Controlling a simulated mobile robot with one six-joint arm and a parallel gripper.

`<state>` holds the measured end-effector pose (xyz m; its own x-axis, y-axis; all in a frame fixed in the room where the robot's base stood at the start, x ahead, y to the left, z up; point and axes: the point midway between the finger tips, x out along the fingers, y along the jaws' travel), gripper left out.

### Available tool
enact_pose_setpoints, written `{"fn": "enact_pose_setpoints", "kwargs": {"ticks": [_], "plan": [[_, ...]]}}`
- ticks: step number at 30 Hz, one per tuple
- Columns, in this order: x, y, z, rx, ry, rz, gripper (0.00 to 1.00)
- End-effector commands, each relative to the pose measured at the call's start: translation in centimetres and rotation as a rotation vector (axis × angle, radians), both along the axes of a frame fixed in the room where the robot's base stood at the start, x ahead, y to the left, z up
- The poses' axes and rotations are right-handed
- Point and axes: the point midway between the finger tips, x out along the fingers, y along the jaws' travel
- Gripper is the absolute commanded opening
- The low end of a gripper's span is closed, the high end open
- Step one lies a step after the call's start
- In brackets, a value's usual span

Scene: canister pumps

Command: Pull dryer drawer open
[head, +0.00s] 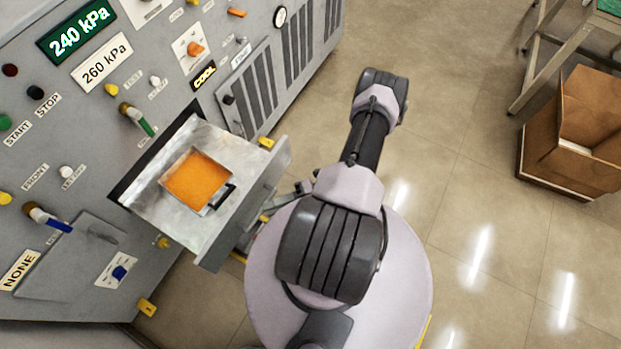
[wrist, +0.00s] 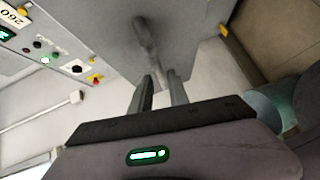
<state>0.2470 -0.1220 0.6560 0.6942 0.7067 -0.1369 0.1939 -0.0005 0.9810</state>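The dryer drawer (head: 172,171) stands well out of the grey machine in the head view. A square tray (head: 231,197) of orange material lies in it. My gripper (head: 300,188) is at the outer side of the drawer front (head: 243,213). In the wrist view the two fingers of my gripper (wrist: 162,76) stand a narrow gap apart, one on each side of the near end of the grey bar handle (wrist: 146,38). They look shut on it, though the contact is partly hidden. The head view does not show the handle clearly.
The machine panel (head: 85,140) with knobs, levers and labels fills the left. Another vented panel (head: 250,90) is beyond the drawer. A cardboard box (head: 575,140) stands on the tiled floor at the right, near a metal bench (head: 560,50). The floor between is clear.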

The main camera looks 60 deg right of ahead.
Motion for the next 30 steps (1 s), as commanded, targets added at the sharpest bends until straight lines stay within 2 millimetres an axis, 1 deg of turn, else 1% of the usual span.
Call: {"fn": "enact_pose_setpoints", "kwargs": {"ticks": [1, 9, 13, 18, 30], "plan": [[-0.9, -1.0, 0.3, -0.002, 0.000, -0.005, 0.21], [-6.3, -6.5, 1.3, -0.004, 0.001, -0.003, 0.21], [-8.2, -8.3, 1.6, -0.004, 0.001, -0.001, 0.21], [-9.1, -9.3, 1.8, -0.001, 0.002, 0.000, 0.21], [-9.1, -9.3, 1.9, -0.003, 0.001, 0.003, 0.21]]}}
